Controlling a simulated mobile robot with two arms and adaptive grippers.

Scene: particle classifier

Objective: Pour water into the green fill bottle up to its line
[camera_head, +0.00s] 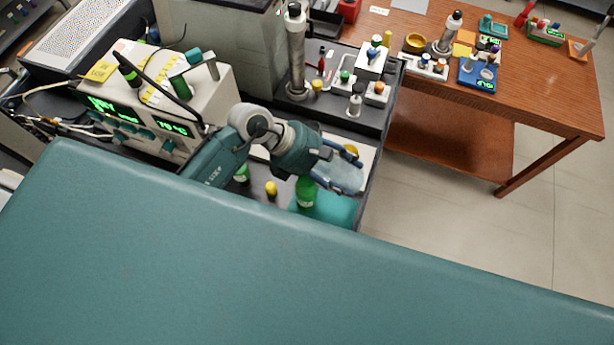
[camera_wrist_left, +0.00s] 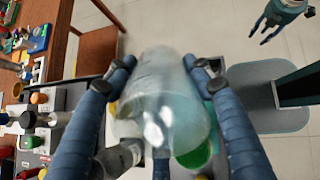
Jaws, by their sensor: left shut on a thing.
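My left gripper (camera_head: 343,168) is shut on a clear, translucent container (camera_head: 345,178), held tilted above the bench. In the left wrist view the container (camera_wrist_left: 165,100) sits between the two blue fingers (camera_wrist_left: 162,75) and looks partly filled with pale liquid. The green bottle (camera_head: 306,193) stands upright on a teal mat (camera_head: 335,209), just below and left of the container. In the left wrist view a green part (camera_wrist_left: 196,156) shows below the container's edge. The bottle's line and level cannot be made out. My right gripper (camera_wrist_left: 263,33) shows small in the left wrist view, fingers apart.
A second green object (camera_head: 241,174) and a yellow-capped item (camera_head: 271,188) stand left of the bottle. A white instrument (camera_head: 160,105) with green displays is further left. A dark rack tray (camera_head: 340,112) with small bottles lies behind. A wooden table (camera_head: 555,105) is at the right.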

